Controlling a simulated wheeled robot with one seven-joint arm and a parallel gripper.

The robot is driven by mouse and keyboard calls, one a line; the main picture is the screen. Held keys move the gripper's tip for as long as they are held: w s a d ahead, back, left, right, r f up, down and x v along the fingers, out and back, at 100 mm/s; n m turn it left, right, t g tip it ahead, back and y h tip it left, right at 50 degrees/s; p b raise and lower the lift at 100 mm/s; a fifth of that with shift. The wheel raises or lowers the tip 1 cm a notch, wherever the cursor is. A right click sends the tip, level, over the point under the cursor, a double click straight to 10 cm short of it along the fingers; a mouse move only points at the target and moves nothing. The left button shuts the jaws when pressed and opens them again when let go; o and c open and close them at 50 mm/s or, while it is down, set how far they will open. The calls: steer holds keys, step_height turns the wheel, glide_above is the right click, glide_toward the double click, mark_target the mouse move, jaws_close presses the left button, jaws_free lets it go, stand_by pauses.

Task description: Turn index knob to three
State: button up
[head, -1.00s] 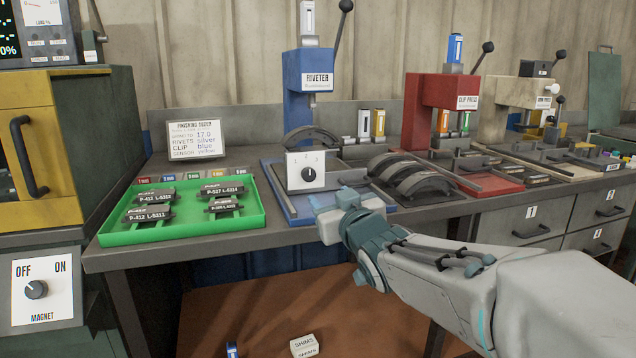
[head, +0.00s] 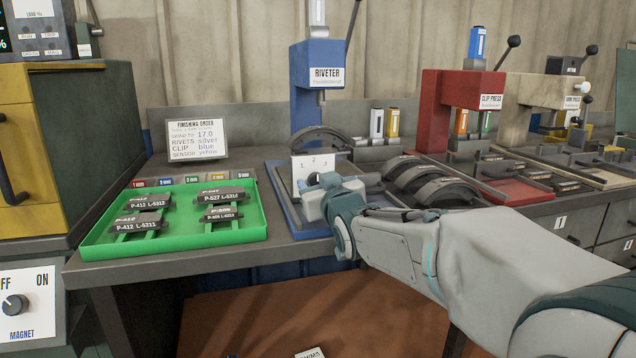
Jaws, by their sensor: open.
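The index knob's white plate (head: 301,165) stands upright at the front of the blue riveter (head: 318,75) and bears the numbers 1, 2 and 3. The dark knob on the plate is mostly hidden behind my gripper, so its pointer cannot be read. My gripper (head: 308,184) is open, right in front of the plate's lower half with its fingertips at the knob. Whether the fingers touch the knob cannot be told.
A green tray (head: 86,243) with several labelled parts lies to the left. Curved brake shoes (head: 435,185) lie right of the plate, close to my arm. The red clip press (head: 437,110) stands further right. A finishing order card (head: 197,140) stands behind the tray.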

steer(key=c, duration=1)
steer(key=shift+o, duration=0.2)
steer(key=m, duration=0.3)
steer(key=shift+f+m, duration=0.1)
steer(key=shift+m, duration=2)
